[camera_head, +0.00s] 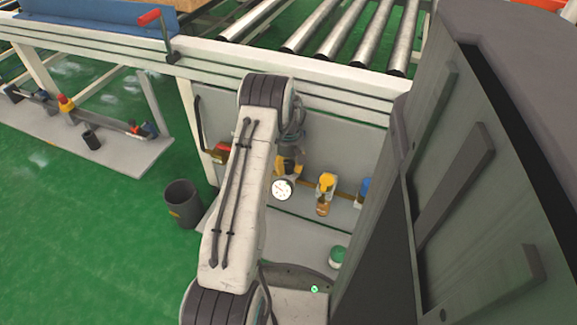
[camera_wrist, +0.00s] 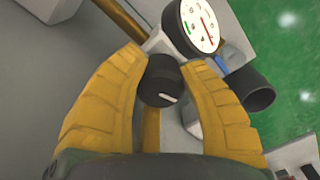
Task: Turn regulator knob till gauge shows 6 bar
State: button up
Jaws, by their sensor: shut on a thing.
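The black regulator knob (camera_wrist: 162,82) with a pale pointer mark is in the middle of the wrist view. My gripper (camera_wrist: 165,85) has its two yellow fingers on either side of the knob, shut on it. The round white gauge (camera_wrist: 200,25) is just above and right of the knob. Its red needle shows, but the numbers are too small to read. In the head view, the gauge (camera_head: 282,189) faces up below my gripper (camera_head: 289,168), and my arm and gripper hide the knob.
A yellow-topped unit (camera_head: 326,186) and a blue part (camera_head: 363,190) stand right of the gauge on the pipe line. A dark bin (camera_head: 183,203) stands on the green floor at left. A roller conveyor frame (camera_head: 300,70) runs above the panel. A large grey body fills the right side.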

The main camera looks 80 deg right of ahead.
jog(key=o, duration=0.8)
jog(key=shift+a+f, duration=0.1)
jog(key=shift+f, duration=0.05)
jog(key=o, duration=0.4)
